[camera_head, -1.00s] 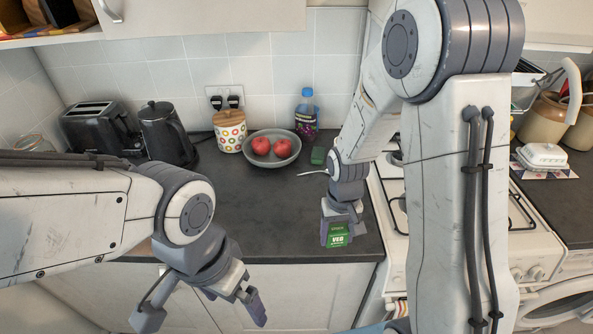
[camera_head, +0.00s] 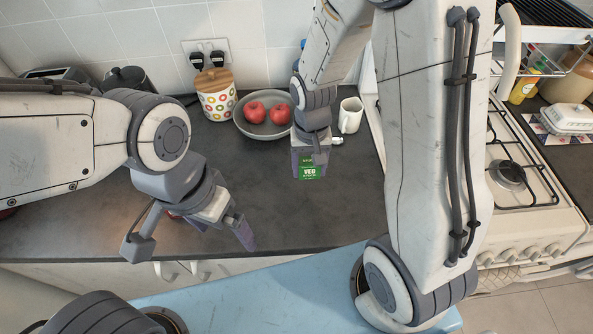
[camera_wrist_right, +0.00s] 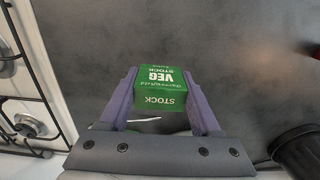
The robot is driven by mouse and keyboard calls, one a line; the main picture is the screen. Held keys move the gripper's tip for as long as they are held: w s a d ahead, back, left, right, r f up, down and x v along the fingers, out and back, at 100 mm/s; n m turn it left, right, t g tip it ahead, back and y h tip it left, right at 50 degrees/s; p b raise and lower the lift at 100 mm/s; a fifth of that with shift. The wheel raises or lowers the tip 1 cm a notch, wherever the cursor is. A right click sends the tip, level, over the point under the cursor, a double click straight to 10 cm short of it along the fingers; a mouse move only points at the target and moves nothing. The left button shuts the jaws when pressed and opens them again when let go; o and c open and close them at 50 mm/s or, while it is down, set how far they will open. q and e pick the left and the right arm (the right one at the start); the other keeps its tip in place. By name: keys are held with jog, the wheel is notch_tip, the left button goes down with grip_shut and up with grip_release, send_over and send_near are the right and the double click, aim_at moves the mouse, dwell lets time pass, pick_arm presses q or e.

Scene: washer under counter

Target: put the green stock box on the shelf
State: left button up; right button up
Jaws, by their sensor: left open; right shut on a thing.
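The green stock box (camera_head: 312,172) is between the fingers of my right gripper (camera_head: 309,158), over the dark counter. In the right wrist view the green box (camera_wrist_right: 158,86) shows white VEG and STOCK lettering. The two purple fingers of my right gripper (camera_wrist_right: 161,102) are shut on its sides. My left gripper (camera_head: 190,243) is open and empty, over the front left part of the counter.
A grey bowl (camera_head: 248,129) with red apples, a patterned canister (camera_head: 215,103) and a white mug (camera_head: 350,116) stand behind. The hob (camera_head: 520,190) is at the right. Much of the middle counter (camera_head: 255,190) is clear.

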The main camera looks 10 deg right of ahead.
aim_at(294, 187)
jog(key=w+a+f, duration=0.2)
jog(key=a, duration=0.1)
jog(key=shift+f+p, duration=0.1)
jog(key=shift+p, duration=0.2)
notch_tip(294, 187, down, 4)
jog(key=shift+a+f+p, duration=0.1)
jog(key=shift+a+p, duration=0.05)
jog(key=shift+p, duration=0.35)
jog(key=shift+w, duration=0.1)
jog(key=shift+f, duration=0.3)
jog(key=o, duration=1.4)
jog(key=shift+r, duration=0.1)
jog(key=shift+c, duration=0.2)
jog(key=shift+o, duration=0.2)
jog(key=shift+r, duration=0.1)
